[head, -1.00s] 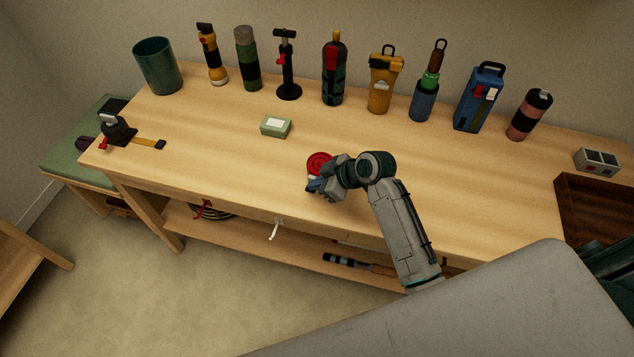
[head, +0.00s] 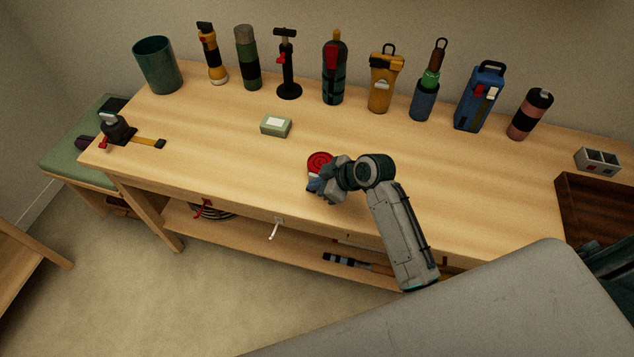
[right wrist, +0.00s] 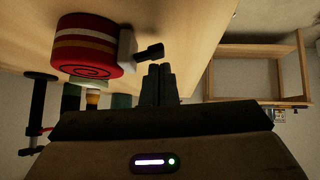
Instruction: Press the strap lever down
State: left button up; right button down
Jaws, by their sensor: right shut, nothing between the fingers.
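A red round coil (head: 320,160) lies on the workbench, partly hidden by my right gripper (head: 318,188) in the head view. In the right wrist view the coil (right wrist: 88,48) shows pale and orange bands, a spiral face and a white block (right wrist: 127,50). A short black lever (right wrist: 150,53) sticks out from the block. My right gripper's fingers (right wrist: 158,84) are shut and empty, close beside the lever; whether they touch it cannot be told. My left gripper is not in view.
A black fixture (head: 117,128) with a red part and yellow strap sits at the bench's left end. A green box (head: 276,125) lies mid-bench. Several bottles and tools line the back edge. A brown tray (head: 596,215) stands at right.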

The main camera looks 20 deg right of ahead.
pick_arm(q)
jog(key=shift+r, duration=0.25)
pick_arm(e)
jog(key=shift+w+d+r, duration=0.3)
jog(key=shift+w+d, duration=0.2)
jog(key=shift+w, duration=0.1)
